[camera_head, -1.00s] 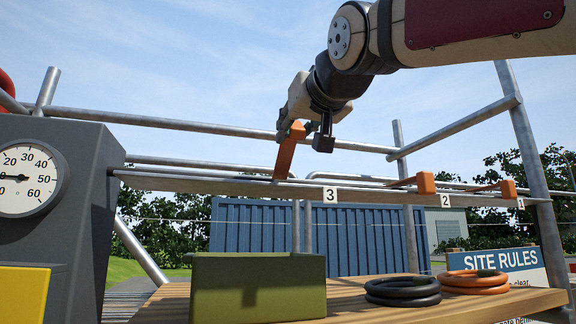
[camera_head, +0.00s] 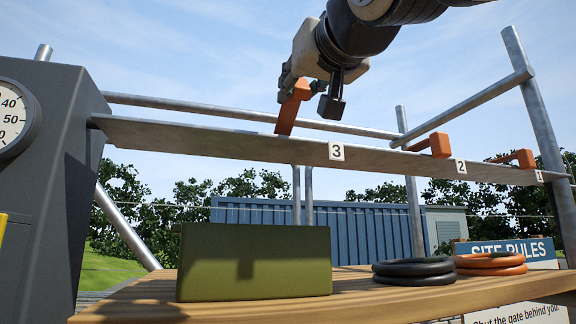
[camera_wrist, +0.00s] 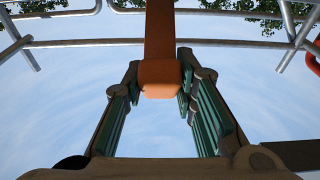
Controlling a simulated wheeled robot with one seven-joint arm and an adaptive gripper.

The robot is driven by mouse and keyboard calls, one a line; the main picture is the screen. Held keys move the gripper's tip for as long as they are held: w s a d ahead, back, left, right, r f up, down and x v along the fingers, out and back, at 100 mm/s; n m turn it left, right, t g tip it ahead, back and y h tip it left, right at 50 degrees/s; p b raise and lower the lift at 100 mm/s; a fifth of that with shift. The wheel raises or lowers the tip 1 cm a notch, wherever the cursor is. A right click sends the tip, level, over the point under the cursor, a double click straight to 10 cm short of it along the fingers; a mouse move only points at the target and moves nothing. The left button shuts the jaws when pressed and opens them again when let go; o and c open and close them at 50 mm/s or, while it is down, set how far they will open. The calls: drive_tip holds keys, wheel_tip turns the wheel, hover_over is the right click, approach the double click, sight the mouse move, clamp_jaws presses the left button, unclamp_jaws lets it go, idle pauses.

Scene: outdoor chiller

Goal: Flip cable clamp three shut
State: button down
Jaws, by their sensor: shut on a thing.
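Cable clamp three (camera_head: 286,117) is an orange flap above the label 3 on the long grey rail (camera_head: 230,139). It stands up from the rail, tilted, with its free end raised. My gripper (camera_head: 303,86) is at that raised end and partly hides it. In the wrist view the orange clamp (camera_wrist: 160,45) runs down between the green-padded fingers of my gripper (camera_wrist: 160,72), with its thick end between them. My gripper is shut on the clamp.
Clamps two (camera_head: 436,145) and one (camera_head: 520,158) lie low across the rail to the right. Below, a green box (camera_head: 254,262), a black cable coil (camera_head: 413,271) and an orange coil (camera_head: 490,263) rest on a wooden bench (camera_head: 375,302). A grey gauge cabinet (camera_head: 55,180) stands left.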

drive_tip(key=f+t+b, duration=0.1)
drive_tip(key=b, duration=0.4)
drive_tip(key=f+t+b, duration=0.2)
drive_tip(key=b, duration=0.4)
drive_tip(key=s+f+t+y+b, duration=0.1)
drive_tip(key=f+b, duration=0.1)
drive_tip(key=b, duration=0.4)
drive_tip(key=shift+d+f+t, duration=0.2)
drive_tip(key=shift+t, duration=0.1)
drive_tip(key=shift+f+b, duration=0.1)
drive_tip(key=shift+b, duration=0.45)
drive_tip(key=shift+s, duration=0.1)
drive_tip(key=c, duration=1.3)
unclamp_jaws()
drive_tip(key=v, duration=1.2)
drive_tip(key=shift+f, duration=0.2)
